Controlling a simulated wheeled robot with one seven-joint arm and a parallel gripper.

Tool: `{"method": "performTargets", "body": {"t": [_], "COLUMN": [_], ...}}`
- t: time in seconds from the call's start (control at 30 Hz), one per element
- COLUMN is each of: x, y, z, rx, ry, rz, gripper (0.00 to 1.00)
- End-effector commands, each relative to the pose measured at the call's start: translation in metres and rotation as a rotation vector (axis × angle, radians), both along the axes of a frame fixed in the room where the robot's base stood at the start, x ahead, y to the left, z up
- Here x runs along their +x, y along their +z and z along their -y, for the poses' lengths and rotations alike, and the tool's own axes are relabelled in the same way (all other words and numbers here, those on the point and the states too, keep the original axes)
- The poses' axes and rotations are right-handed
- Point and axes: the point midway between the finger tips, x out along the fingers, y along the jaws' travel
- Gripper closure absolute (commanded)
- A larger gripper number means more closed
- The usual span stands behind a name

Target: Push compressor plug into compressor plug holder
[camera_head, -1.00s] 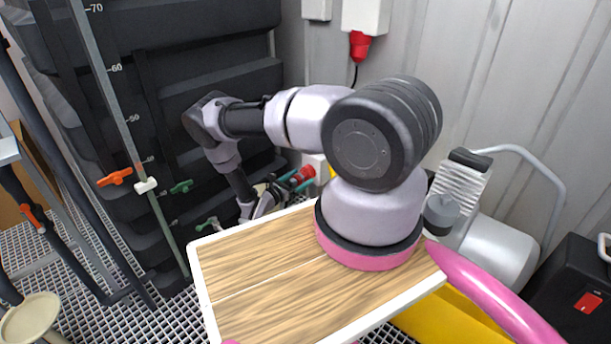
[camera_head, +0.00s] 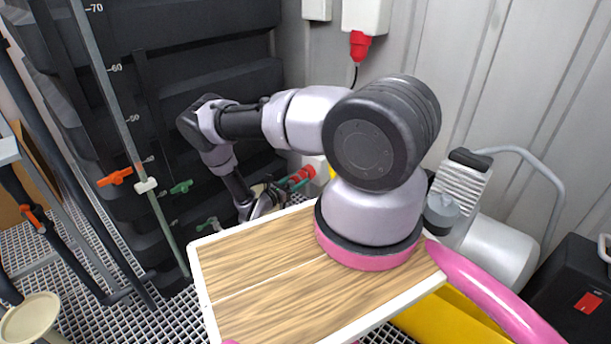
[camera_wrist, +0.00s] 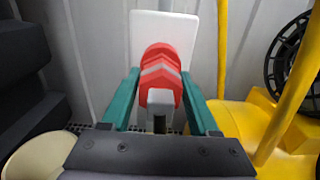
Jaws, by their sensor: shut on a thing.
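My gripper (camera_wrist: 160,76) has two teal fingers on either side of a red plug with pale chevron-shaped bands and a grey block at its near end, which I take as the compressor plug (camera_wrist: 161,62). The fingers are shut on it. Behind it a white plate (camera_wrist: 180,22) stands against the wall, probably the plug holder; the plug hides its middle. I cannot tell whether plug and plate touch. In the head view, the red plug (camera_head: 302,174) shows small beyond my arm, near a white box partly hidden by the arm.
A yellow frame (camera_wrist: 222,45) and a black wheel (camera_wrist: 290,60) stand to the right in the wrist view. A black ribbed tank (camera_head: 215,75) is at the left. A red connector (camera_head: 359,45) hangs from a white wall box above. A grey compressor-like machine (camera_head: 490,250) stands right.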

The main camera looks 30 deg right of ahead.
Motion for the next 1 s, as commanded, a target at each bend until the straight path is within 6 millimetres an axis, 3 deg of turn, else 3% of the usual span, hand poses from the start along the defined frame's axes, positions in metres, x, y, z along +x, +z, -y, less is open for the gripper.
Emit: {"method": "performTargets", "body": {"t": [1.0], "x": [-0.014], "y": [0.0], "z": [-0.038], "rx": [-0.001], "ry": [-0.001], "rz": [0.001], "gripper": [1.0]}}
